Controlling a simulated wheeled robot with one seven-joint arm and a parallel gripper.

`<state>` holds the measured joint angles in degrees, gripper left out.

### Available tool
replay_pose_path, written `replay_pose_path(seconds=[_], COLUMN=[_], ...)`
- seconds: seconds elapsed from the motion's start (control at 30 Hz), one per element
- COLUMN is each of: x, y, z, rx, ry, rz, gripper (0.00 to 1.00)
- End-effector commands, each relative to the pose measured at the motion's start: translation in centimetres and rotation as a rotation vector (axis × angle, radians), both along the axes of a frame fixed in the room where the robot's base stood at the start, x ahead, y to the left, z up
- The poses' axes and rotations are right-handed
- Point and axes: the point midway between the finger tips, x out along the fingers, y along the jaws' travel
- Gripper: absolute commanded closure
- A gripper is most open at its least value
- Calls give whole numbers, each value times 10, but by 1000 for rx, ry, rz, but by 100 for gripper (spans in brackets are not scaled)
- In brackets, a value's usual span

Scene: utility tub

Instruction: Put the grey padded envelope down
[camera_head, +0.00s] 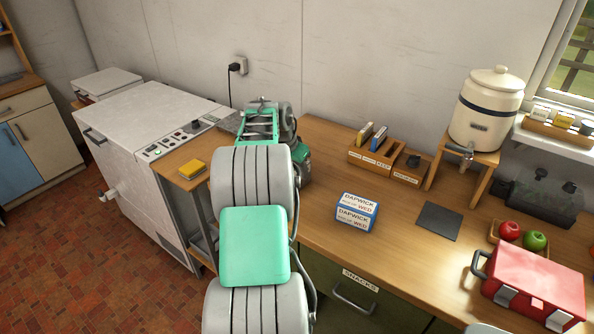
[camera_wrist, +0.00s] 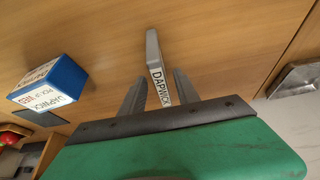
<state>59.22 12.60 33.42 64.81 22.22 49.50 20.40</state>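The grey padded envelope (camera_wrist: 153,55) shows in the wrist view as a narrow grey strip with a white DAPWICK label. I cannot tell whether the envelope touches the wood. In the head view my own arm hides the envelope and the fingertips.
A blue-and-white DAPWICK box (camera_head: 356,212) stands on the worktop (camera_head: 330,165), near a dark flat mat (camera_head: 438,221). A red toolbox (camera_head: 530,285), apples (camera_head: 522,236), wooden trays (camera_head: 375,157) and a water dispenser (camera_head: 487,110) stand to the right.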

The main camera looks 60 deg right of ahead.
Motion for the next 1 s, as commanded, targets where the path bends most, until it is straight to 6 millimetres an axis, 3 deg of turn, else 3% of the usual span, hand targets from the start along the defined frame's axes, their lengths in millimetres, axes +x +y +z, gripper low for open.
replay_pose_path(seconds=[0.4, 0.63, 0.73, 0.77, 0.87, 0.9, 0.97, 1.0], x=[7, 8, 25, 36, 85, 104, 124, 131], y=[36, 44, 62, 74, 148, 189, 258, 305], z=[91, 108, 111, 113, 118, 118, 115, 110], rx=[-4, -2, 0, 1, 9, 11, 17, 20], ry=[-3, -1, 3, 4, 19, 26, 35, 41], rz=[2, 4, 69, 116, 369, 505, 721, 867], gripper=[62, 62, 62, 62, 62, 62, 62, 62])
